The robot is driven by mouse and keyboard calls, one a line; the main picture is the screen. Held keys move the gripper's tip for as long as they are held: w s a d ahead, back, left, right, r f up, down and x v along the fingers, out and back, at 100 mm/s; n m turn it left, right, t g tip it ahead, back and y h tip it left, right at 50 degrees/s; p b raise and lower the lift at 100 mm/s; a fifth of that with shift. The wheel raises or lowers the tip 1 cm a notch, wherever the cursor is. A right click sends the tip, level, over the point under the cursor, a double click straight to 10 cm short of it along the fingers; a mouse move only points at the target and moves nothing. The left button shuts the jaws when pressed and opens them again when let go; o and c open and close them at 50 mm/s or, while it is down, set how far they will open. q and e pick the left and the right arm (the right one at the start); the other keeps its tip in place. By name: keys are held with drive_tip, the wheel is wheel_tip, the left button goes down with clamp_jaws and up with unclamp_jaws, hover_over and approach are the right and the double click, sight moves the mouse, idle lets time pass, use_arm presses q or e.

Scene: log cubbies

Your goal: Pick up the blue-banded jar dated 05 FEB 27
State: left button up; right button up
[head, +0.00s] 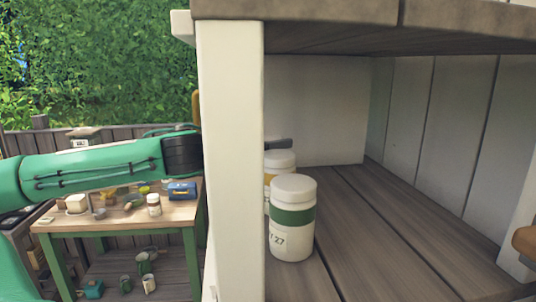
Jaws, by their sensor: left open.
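I see no jar with a blue band. A white jar with a green band (292,232) stands upright in the cubby, its label partly turned away and ending in "Y 27". Behind it stands a white jar with a yellow-orange band (279,160), mostly hidden by the green-banded jar and the post. My left arm reaches in from the left and passes behind the white post. Only a dark tip of my left gripper (279,144) shows, by the lid of the rear jar; the post hides the rest. It is open, and I see nothing held. My right gripper is not in view.
The white post (230,170) stands close in front of the jars' left side. A wooden shelf (400,45) roofs the cubby. The cubby floor (390,235) right of the jars is clear. A cluttered table (120,222) with a blue box (181,190) stands outside at left.

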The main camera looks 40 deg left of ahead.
use_arm(q)
drive_tip(key=w+p, duration=0.1)
drive_tip(key=w, duration=0.1)
drive_tip(key=shift+w, duration=0.3)
drive_tip(key=shift+w+d+p, duration=0.1)
drive_tip(key=shift+p, duration=0.2)
drive_tip(key=shift+f, duration=0.1)
drive_tip(key=c, duration=1.6)
drive_tip(key=shift+c, duration=0.8)
